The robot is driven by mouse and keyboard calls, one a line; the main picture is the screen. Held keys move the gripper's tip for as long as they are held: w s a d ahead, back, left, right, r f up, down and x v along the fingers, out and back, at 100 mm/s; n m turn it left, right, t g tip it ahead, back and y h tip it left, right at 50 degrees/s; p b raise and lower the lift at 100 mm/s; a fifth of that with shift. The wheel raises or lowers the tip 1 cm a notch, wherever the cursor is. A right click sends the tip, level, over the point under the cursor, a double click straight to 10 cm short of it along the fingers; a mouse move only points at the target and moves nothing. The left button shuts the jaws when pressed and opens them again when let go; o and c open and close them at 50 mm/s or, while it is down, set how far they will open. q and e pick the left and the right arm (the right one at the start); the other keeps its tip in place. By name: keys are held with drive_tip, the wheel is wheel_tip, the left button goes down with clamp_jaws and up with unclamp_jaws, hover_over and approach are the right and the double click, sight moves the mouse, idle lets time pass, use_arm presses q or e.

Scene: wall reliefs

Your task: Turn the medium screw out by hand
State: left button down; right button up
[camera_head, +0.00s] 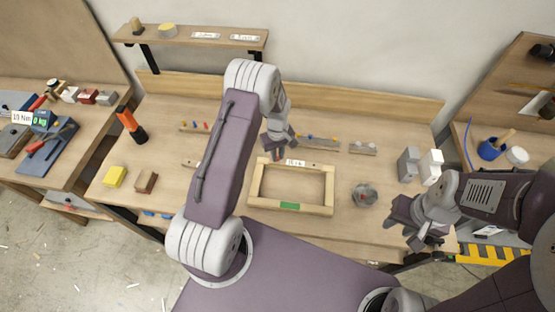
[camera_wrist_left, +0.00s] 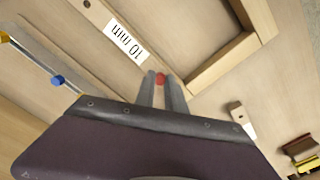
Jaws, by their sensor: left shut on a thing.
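The wooden frame (camera_head: 328,190) lies on the workbench, with a "10 mm" label on its far rail; the label (camera_wrist_left: 127,36) is clear in the left wrist view. My left gripper (camera_head: 276,153) points down at the far left part of this frame. In the left wrist view its two fingers (camera_wrist_left: 161,82) are shut on a small red screw head (camera_wrist_left: 160,78). The screw's shank is hidden, so I cannot tell how deep it sits. My right gripper (camera_head: 421,241) hangs empty with fingers apart over the bench's front right.
A strip with blue and yellow heads (camera_head: 318,143) lies behind the frame. A grey hexagonal piece (camera_head: 364,195) is right of the frame. Grey and white blocks (camera_head: 430,167) stand right.

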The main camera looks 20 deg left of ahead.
use_arm(q)
drive_tip(key=c, duration=2.2)
unclamp_jaws()
drive_tip(key=n, duration=0.6)
drive_tip(key=shift+r, duration=0.15)
drive_tip(key=shift+r, duration=0.2)
drive_tip(key=shift+p, duration=0.35)
drive_tip(key=shift+r+p, duration=1.35)
drive_tip(key=shift+r, duration=0.6)
